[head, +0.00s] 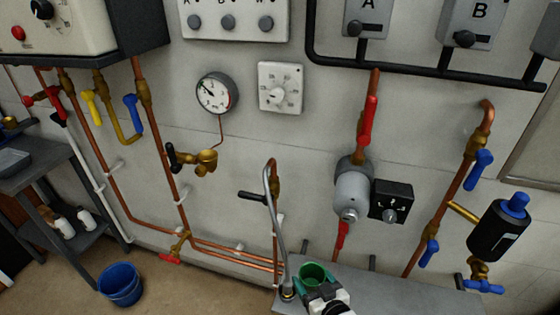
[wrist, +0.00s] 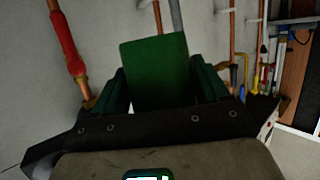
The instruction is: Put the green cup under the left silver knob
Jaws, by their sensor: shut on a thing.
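The green cup (head: 313,274) is held by my gripper (head: 325,293) low in the middle of the head view, over or at the left part of a grey bench; I cannot tell whether it touches it. In the wrist view the cup (wrist: 155,72) stands between the two dark green fingers of my gripper (wrist: 160,88), which is shut on it. A white panel at the top holds three grey-silver knobs in a row: left knob (head: 195,22), middle knob (head: 228,22) and right knob (head: 265,23). Another silver knob (head: 390,216) is on a black box.
The grey bench (head: 400,293) runs along the wall at the lower right. A thin silver curved spout (head: 277,215) rises just left of the cup. Copper pipes, a silver pump (head: 352,190) and a black cylinder (head: 498,230) stand out from the wall. A blue bucket (head: 120,284) is on the floor.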

